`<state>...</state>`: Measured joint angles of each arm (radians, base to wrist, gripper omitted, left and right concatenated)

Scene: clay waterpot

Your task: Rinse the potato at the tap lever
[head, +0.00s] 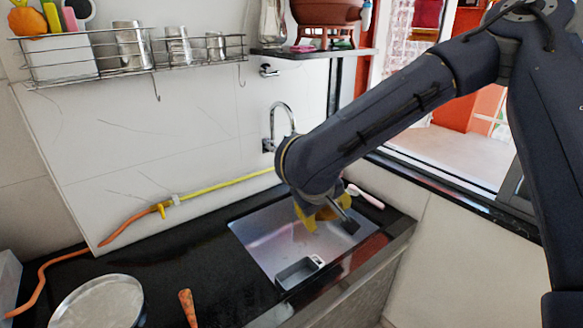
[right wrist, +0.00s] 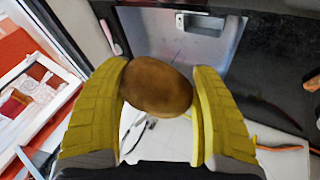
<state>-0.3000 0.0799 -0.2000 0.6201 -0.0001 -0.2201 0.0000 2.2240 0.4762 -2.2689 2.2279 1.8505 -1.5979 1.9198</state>
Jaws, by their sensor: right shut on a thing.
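The brown, rounded potato (right wrist: 157,87) sits between the two yellow fingers of my right gripper (right wrist: 160,90) in the right wrist view. The fingers press on its two sides. A chrome gooseneck tap (head: 283,108) is on the wall, to the left of and behind the right gripper. I cannot tell whether water runs. A second small chrome tap (head: 268,71) sits higher on the wall. My left gripper is in neither view.
A small grey caddy (head: 297,272) is at the sink's front. A pink-handled brush (head: 366,196) lies at its back right. A yellow and orange hose (head: 130,235) runs along the wall. A metal lid (head: 100,300) and an orange handle (head: 187,307) are front left.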

